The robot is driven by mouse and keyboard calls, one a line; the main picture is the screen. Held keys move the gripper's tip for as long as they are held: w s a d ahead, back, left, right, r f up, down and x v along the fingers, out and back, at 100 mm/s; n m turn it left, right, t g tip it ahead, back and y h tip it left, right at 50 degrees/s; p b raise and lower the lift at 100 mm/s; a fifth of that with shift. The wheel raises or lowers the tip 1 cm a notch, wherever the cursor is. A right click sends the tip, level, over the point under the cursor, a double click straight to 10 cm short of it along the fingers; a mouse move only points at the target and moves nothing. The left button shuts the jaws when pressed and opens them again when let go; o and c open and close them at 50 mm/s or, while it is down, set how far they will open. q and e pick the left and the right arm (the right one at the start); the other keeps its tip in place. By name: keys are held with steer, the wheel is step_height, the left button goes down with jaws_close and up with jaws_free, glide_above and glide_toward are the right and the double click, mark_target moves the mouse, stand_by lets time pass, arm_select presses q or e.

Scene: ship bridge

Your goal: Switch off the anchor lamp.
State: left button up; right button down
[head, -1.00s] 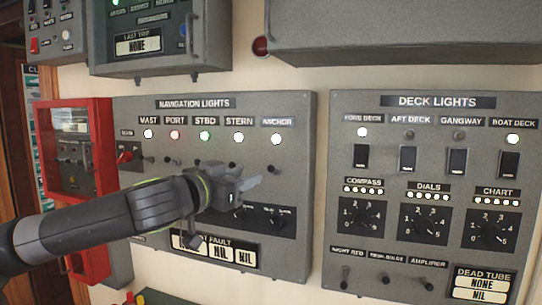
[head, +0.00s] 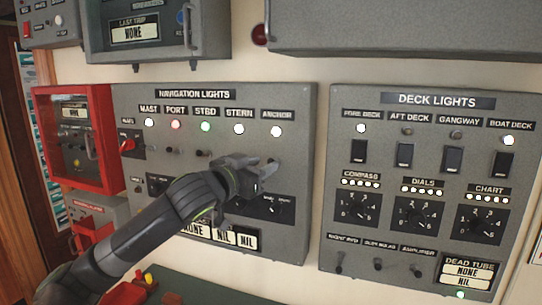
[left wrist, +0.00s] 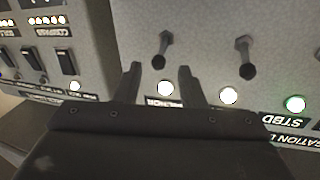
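The navigation lights panel (head: 130,98) is on the wall left of centre in the head view. Its ANCHOR lamp (head: 276,131) at the right end of the row glows white. The anchor toggle (head: 274,161) sits below the lamp, partly behind my left gripper (head: 268,173). The left wrist view looks at the panel upside down. There my left gripper (left wrist: 160,72) has its two fingers apart, with the lit anchor lamp (left wrist: 165,88) seen between them. The anchor toggle (left wrist: 161,50) is just past the fingertips, with nothing gripped. My right gripper is in neither view.
The STERN toggle (left wrist: 245,57) is beside the anchor toggle. The MAST, PORT, STBD and STERN lamps are lit. The deck lights panel (head: 455,292) with switches and knobs is at right. A red box (head: 38,130) is at left. A grey housing (head: 400,30) overhangs above.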

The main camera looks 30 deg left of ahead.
mark_target(269, 162)
arm_select(q)
steer(key=w+p, duration=0.1)
steer(key=w, duration=0.1)
steer(key=shift+w+r, duration=0.15)
steer(key=shift+w, duration=0.25)
steer(key=shift+w+p, duration=0.45)
steer(key=shift+w, duration=0.4)
steer(key=shift+d, duration=0.1)
jaws_close()
